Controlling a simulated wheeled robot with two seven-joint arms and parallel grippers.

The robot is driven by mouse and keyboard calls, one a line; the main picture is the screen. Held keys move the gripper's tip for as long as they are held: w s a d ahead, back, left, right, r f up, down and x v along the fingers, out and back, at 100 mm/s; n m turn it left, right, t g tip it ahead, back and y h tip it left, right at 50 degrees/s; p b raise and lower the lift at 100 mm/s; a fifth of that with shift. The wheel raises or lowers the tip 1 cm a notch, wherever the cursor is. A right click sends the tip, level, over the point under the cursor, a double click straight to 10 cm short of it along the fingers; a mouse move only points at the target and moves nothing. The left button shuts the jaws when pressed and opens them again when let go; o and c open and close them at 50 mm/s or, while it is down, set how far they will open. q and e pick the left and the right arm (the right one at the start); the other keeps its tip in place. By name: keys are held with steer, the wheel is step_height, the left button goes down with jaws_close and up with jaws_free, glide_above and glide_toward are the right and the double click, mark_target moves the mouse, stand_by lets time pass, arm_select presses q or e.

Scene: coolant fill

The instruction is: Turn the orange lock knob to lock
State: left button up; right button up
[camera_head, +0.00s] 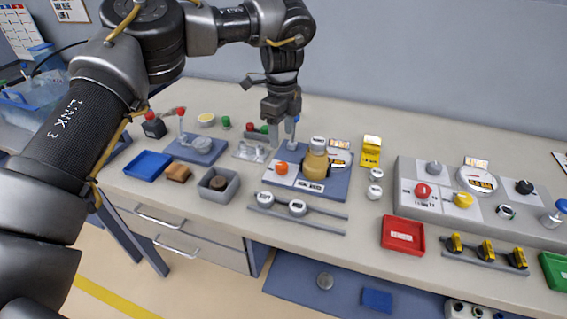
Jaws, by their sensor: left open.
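The orange lock knob (282,168) sits on a pale panel at the left of a blue-based unit (325,192) on the workbench. A tan, bottle-like vessel (315,165) with a light cap stands on the same unit, right of the knob. A dial (340,158) is behind it. My left gripper (281,130) reaches down from above, behind and above the knob as seen here. Its jaws are open and empty, and it appears apart from the knob. The knob's exact angle is too small to read. My right gripper is out of view.
The workbench is crowded. A lever plate (195,149), blue tray (148,166) and grey box (218,186) lie left of the unit. A rail with round gauges (297,207) is in front. A red tray (403,235) and a large control panel (405,185) are right.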

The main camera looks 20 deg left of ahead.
mark_target(282, 165)
arm_select(q)
step_height(282, 165, down, 9)
steer(key=shift+f+p, duration=0.2)
steer(key=shift+p, duration=0.2)
steer(key=shift+f, duration=0.6)
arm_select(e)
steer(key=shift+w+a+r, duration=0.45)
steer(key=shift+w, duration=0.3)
arm_select(q)
steer(key=c, duration=1)
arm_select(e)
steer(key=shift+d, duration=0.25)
